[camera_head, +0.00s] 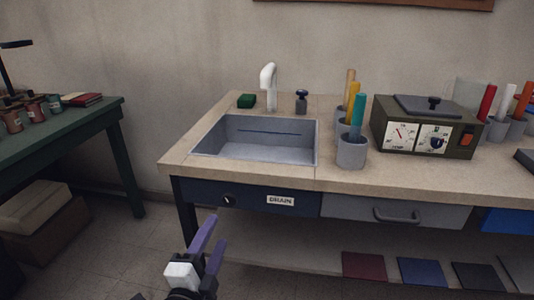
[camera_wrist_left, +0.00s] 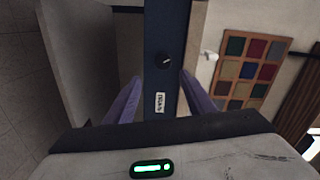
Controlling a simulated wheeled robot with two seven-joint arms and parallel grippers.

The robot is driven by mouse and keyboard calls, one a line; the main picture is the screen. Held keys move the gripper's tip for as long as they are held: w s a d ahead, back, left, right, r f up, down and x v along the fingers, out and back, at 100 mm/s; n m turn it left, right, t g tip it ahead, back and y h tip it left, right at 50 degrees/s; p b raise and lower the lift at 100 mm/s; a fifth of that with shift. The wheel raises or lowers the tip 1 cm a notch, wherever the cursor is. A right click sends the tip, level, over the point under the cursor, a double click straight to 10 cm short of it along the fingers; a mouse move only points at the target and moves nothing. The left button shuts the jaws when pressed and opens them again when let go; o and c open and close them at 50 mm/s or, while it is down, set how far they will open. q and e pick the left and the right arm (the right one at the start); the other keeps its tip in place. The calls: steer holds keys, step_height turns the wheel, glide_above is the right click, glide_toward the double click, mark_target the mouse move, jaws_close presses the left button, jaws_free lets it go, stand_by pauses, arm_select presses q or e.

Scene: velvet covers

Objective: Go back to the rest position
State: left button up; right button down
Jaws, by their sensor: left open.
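My left gripper (camera_head: 209,243) is low in the head view, in front of the workbench (camera_head: 240,169) and below its drain panel (camera_head: 245,198). Its two purple fingers are apart with nothing between them. In the left wrist view the open fingers (camera_wrist_left: 160,98) frame the drain panel (camera_wrist_left: 168,60) with its black knob. The gripper looks clear of the bench, though the exact gap is hard to tell. My right gripper is not in either view.
A grey sink (camera_head: 265,140) with a white faucet (camera_head: 268,85) is set into the bench. Cups of coloured handles (camera_head: 352,150) and a dial box (camera_head: 425,130) stand to its right. A green table (camera_head: 60,135) is at the left. The floor (camera_head: 120,255) between is open.

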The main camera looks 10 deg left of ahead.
arm_select(q)
steer(key=s+d+f+n+g+h+p, duration=0.1)
steer(key=s+f+n+g+p, duration=0.3)
steer(key=s+f+n, duration=0.3)
steer(key=s+d+f+n+g+h+p, duration=0.1)
steer(key=s+f+n+g+p, duration=0.3)
steer(key=s, duration=1.3)
step_height(320, 180, down, 5)
steer(key=d+n+g, duration=0.1)
steer(key=n, duration=0.1)
steer(key=shift+r+n, duration=0.2)
steer(key=shift+n, duration=0.2)
